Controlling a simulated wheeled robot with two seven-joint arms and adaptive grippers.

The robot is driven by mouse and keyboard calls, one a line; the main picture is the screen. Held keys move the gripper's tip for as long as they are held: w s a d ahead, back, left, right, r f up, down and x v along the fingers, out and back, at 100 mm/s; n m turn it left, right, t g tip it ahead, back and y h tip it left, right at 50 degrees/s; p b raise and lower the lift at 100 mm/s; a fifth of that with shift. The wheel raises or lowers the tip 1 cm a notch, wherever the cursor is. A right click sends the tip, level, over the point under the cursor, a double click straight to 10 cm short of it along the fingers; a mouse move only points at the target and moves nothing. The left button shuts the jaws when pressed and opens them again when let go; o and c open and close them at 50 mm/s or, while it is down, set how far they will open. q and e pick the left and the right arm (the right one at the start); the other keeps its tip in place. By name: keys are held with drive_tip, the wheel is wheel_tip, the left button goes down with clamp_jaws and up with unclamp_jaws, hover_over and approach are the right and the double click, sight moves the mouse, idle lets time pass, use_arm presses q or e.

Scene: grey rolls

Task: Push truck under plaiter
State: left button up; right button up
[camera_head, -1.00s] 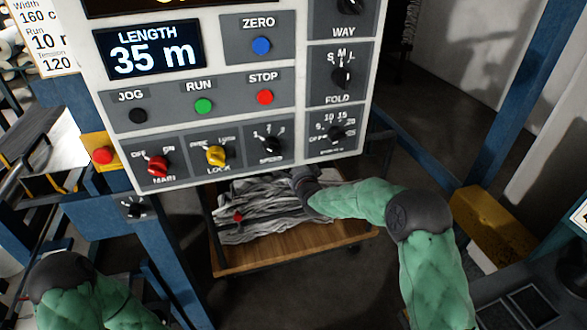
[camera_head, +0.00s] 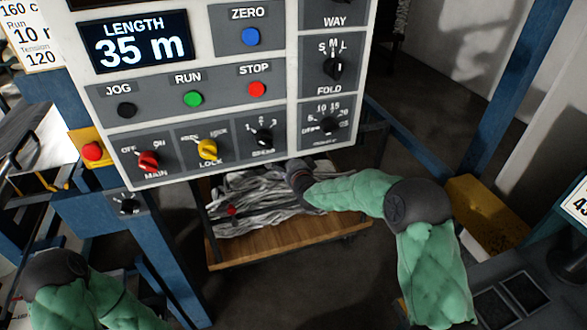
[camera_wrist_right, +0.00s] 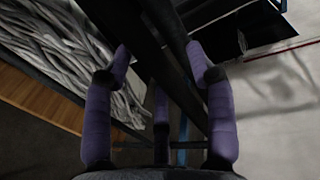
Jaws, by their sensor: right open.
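The truck (camera_head: 285,243) is a low cart with a wooden deck, below the control panel, with grey folded cloth (camera_head: 260,202) heaped on it. The cloth and deck edge also show at the left of the right wrist view (camera_wrist_right: 60,45). The plaiter's control panel (camera_head: 225,130) reads LENGTH 35 m and hides the truck's far part. My right arm reaches in from the right to the truck's far side, its hand partly hidden by the panel. In the wrist view my right gripper (camera_wrist_right: 160,85) has its purple fingers spread around a dark bar (camera_wrist_right: 165,60). My left gripper is out of view.
Blue frame posts (camera_head: 155,245) stand left of the truck, and another blue post (camera_head: 515,85) stands at the right. A yellow block (camera_head: 485,215) lies on the right. Dark floor is clear in front of the truck.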

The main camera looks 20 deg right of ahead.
drive_tip(key=s+r, duration=0.2)
drive_tip(key=s, duration=0.8)
drive_tip(key=shift+d, duration=0.15)
drive_tip(key=shift+s, duration=0.1)
drive_tip(key=s+a+f+n+g+y, duration=0.15)
drive_tip(key=s+f, duration=0.25)
drive_tip(key=f, duration=0.4)
drive_tip(key=s+a+f+n+g+p, duration=0.1)
drive_tip(key=s+a+f+n+g, duration=0.15)
drive_tip(key=f, duration=0.45)
drive_tip(key=s+a+f+n+g, duration=0.1)
drive_tip(key=s+f+n+g, duration=0.25)
drive_tip(key=f, duration=0.45)
drive_tip(key=s+a+f+n+g, duration=0.2)
drive_tip(key=s+f, duration=0.2)
drive_tip(key=s, duration=0.4)
drive_tip(key=s+a+f+n+g+y+p, duration=0.1)
drive_tip(key=s+a+f+n+g, duration=0.1)
drive_tip(key=s, duration=0.7)
drive_tip(key=s+a+f+n+g+y, duration=0.1)
drive_tip(key=s+a+f+n+g, duration=0.1)
drive_tip(key=s+f, duration=0.5)
drive_tip(key=shift+s+n+g, duration=0.7)
drive_tip(key=shift+n+g, duration=0.15)
drive_tip(key=shift+g, duration=0.1)
